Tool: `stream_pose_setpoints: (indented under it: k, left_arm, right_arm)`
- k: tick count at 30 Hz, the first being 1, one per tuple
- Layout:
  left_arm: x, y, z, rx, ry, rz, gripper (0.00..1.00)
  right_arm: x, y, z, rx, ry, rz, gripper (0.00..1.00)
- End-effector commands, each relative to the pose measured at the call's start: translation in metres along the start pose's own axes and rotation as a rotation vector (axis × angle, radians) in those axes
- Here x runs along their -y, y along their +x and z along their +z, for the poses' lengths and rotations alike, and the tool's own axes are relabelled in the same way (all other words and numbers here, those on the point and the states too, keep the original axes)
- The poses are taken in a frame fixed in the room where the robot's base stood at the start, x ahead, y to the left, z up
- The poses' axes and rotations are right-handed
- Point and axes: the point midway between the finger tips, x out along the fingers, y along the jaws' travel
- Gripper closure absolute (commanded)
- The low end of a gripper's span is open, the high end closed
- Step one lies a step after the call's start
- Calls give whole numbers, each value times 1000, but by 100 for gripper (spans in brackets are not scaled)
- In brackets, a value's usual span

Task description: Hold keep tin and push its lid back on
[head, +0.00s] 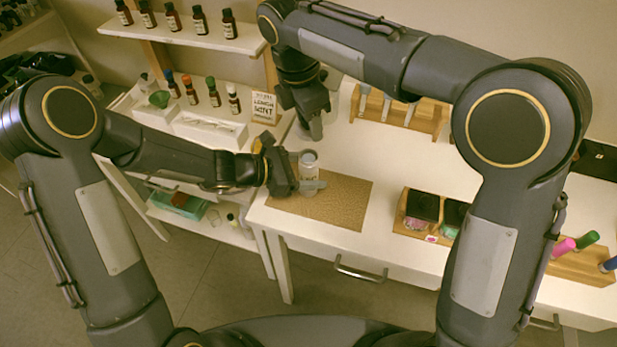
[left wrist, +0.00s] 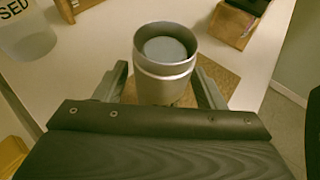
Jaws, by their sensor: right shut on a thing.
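The keep tin, a silver cylinder (head: 309,172), stands upright on the brown mat (head: 345,203). In the left wrist view the tin (left wrist: 165,60) has a raised rim with a grey round surface inside; I cannot tell whether that is a lid. My left gripper (head: 308,185) is open, with one finger on each side of the tin; its fingers also show in the left wrist view (left wrist: 165,88). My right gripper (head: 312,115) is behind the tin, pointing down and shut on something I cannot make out. No separate lid is visible.
A wooden rack (head: 400,112) is at the back. A wooden box with dark-lidded jars (head: 422,205) is right of the mat. A sign (head: 265,107) and bottles are at left.

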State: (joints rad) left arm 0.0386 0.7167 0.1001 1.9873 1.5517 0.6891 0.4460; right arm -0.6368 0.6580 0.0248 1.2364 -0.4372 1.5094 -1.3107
Motion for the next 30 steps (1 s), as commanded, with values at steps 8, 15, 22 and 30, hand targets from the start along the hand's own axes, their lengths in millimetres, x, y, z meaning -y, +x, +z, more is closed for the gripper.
stream_pose_setpoints:
  k: [8, 15, 22, 30]
  left_arm:
    - [0, 0, 0, 0, 0, 0, 73]
    - [0, 0, 0, 0, 0, 0, 100]
    - [0, 0, 0, 0, 0, 0, 100]
    - [0, 0, 0, 0, 0, 0, 100]
  right_arm:
    - [0, 0, 0, 0, 0, 0, 77]
    - [0, 0, 0, 0, 0, 0, 77]
    - [1, 22, -3, 1, -1, -5, 77]
    - [0, 50, -8, 0, 0, -1, 77]
